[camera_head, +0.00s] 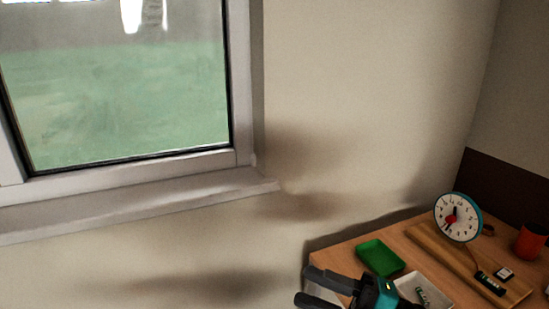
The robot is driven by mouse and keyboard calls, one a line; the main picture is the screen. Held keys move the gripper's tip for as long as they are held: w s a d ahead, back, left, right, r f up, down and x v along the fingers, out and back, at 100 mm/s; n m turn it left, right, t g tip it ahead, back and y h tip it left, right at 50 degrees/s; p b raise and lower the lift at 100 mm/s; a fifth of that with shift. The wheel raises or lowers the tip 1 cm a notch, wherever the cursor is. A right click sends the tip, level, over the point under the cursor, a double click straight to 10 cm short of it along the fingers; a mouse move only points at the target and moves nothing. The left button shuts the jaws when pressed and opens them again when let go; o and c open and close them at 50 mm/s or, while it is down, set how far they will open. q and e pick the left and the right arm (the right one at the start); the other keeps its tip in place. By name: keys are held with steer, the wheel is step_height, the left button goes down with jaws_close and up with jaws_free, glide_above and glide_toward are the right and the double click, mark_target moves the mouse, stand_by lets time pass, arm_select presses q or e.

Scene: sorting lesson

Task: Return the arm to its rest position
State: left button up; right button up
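My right gripper (308,285) is at the bottom of the head view, at the left edge of the wooden table (345,250). Its two dark fingers point left and stand apart, with nothing visible between them. It is in front of the green tray (380,258) and left of the white tray (440,297), which it partly hides. My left gripper is not in view.
A green-and-white battery (422,296) lies in the white tray. A wooden board (438,251) holds another battery (490,283) and a small dark item (504,273). Behind are a clock (458,217) and an orange cup (530,241). A window sill (140,207) juts out left.

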steer(key=w+d+f+m+t+h+p, duration=0.1)
steer(key=d+f+m+t+h, duration=0.4)
steer(key=m, duration=0.4)
steer(key=d+f+m+t+h+p, duration=0.1)
steer(key=d+f+m+t+h, duration=0.15)
steer(key=m+t+h, duration=0.4)
steer(key=s+d+f+m+g+h, duration=0.1)
steer(key=s+f+m+g+h, duration=0.1)
steer(key=s+f+m+g, duration=0.2)
steer(key=s+d+f+m+g+h+p, duration=0.1)
steer(key=s+d+f+m+g+h, duration=0.1)
steer(key=s+f+m, duration=0.4)
step_height(320, 180, down, 4)
steer(key=shift+s+d+f+g+h, duration=0.25)
steer(key=shift+s+d+g+h, duration=0.1)
steer(key=shift+g+h, duration=0.45)
